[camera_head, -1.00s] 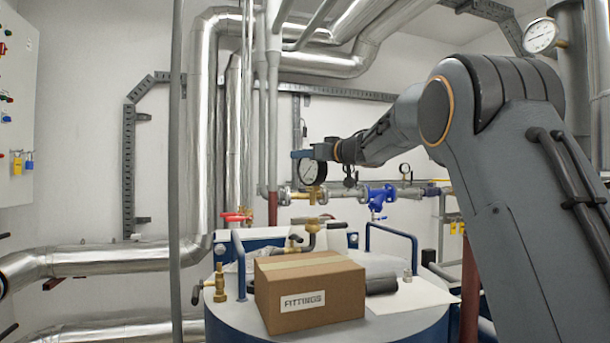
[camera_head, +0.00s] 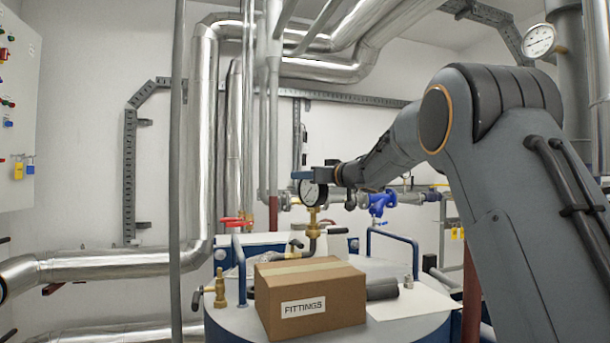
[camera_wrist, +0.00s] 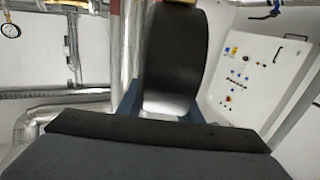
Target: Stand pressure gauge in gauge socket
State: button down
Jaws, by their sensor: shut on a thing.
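The pressure gauge (camera_head: 313,194) has a white round face, a dark rim and a brass stem below. My gripper (camera_head: 309,175) is shut on it from above and behind, and holds it upright with the face toward the head camera. The gauge socket (camera_head: 312,231) is a brass fitting on a dark bent pipe, right below the stem. The stem's lower end meets or nearly meets the socket; I cannot tell whether it is inside. In the wrist view the gauge's dark body (camera_wrist: 172,65) fills the upper middle, and the socket is hidden.
A cardboard FITTINGS box (camera_head: 310,299) stands on the tank lid (camera_head: 240,318) in front of the socket. A brass valve (camera_head: 219,287) is left of it, a red valve handle (camera_head: 236,222) behind. Blue handrails (camera_head: 392,233) flank the lid. A vertical grey pipe (camera_head: 175,170) stands at the left.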

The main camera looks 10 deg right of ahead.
jog(key=c, duration=1.3)
grip_release()
jog(key=shift+f, duration=0.15)
jog(key=shift+o, duration=0.2)
jog(key=shift+r, duration=0.55)
jog(key=b+v, duration=0.2)
jog(key=v, duration=1)
jog(key=shift+b, duration=0.3)
